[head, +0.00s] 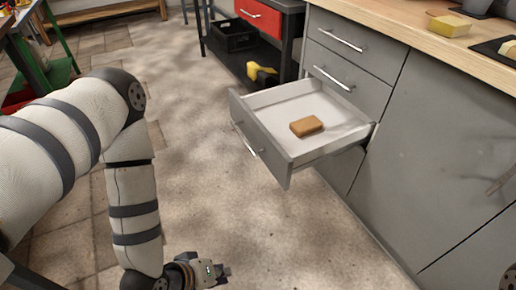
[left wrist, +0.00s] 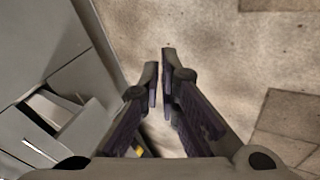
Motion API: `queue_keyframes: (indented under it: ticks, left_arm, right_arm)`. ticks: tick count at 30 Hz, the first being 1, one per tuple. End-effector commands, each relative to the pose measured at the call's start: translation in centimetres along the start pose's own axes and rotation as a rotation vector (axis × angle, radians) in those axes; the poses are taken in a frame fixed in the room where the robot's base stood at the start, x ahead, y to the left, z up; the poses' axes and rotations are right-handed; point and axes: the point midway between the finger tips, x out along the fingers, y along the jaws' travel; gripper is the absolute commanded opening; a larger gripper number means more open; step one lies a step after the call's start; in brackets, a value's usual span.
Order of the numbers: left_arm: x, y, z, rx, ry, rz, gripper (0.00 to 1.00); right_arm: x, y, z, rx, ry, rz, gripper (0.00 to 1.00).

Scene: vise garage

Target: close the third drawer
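The third drawer (head: 262,138) is the lowest of the grey drawers in the cabinet, and it stands pulled well out in the head view. Its front has a bar handle and faces left. A brown block (head: 306,126) lies inside on its white bottom. My left gripper (head: 222,272) is low at the bottom of the head view, in front of the drawer and apart from it. In the left wrist view its fingers (left wrist: 160,68) are together at the tips with nothing held between them. My right gripper cannot be made out.
Two shut drawers (head: 352,62) are above, under a wooden worktop (head: 400,22) with yellow blocks. A grey cabinet door (head: 430,150) is to the right. A dark workbench with a red drawer (head: 258,17) stands behind. The floor (head: 240,215) before the drawer is clear.

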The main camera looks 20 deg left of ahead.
Motion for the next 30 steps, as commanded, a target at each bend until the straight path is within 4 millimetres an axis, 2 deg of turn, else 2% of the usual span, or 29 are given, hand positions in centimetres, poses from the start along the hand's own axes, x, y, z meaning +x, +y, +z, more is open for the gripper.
queue_keyframes:
  ticks: [1,2,3,6,9,12,15,28,30]
  left_arm:
    - [5.0,0.8,-4.0,-0.142,0.140,0.122,0.00]
    - [6.0,2.4,-7.2,-0.226,0.232,0.218,0.00]
    - [6.7,4.2,-11.4,-0.326,0.342,0.344,0.00]
    - [5.9,7.0,-19.7,-0.519,0.549,0.622,0.00]
    - [3.9,8.2,-24.3,-0.623,0.662,0.804,0.00]
    - [2.6,8.8,-26.2,-0.660,0.702,0.884,0.00]
    - [2.6,9.6,-27.2,-0.661,0.707,0.895,0.00]
    - [7.0,13.5,-34.1,-0.659,0.704,0.886,0.00]
    - [7.7,14.8,-33.9,-0.659,0.698,0.885,0.00]
  right_arm:
    - [4.6,0.0,-0.7,-0.001,-0.059,0.002,0.40]
    - [5.8,0.0,-0.9,-0.002,-0.075,0.003,0.40]
    - [7.3,-0.1,-1.2,-0.003,-0.094,0.003,0.40]
    - [10.1,-0.1,-1.9,-0.006,-0.131,0.005,0.40]
    - [11.4,-0.1,-2.3,-0.007,-0.150,0.005,0.40]
    - [11.7,-0.1,-2.3,-0.007,-0.153,0.006,0.40]
    - [11.7,-0.1,-2.3,-0.008,-0.154,0.005,0.40]
    - [13.8,-0.3,-2.8,-0.011,-0.188,0.005,0.40]
    - [14.2,-0.3,-2.9,-0.011,-0.193,0.005,0.40]
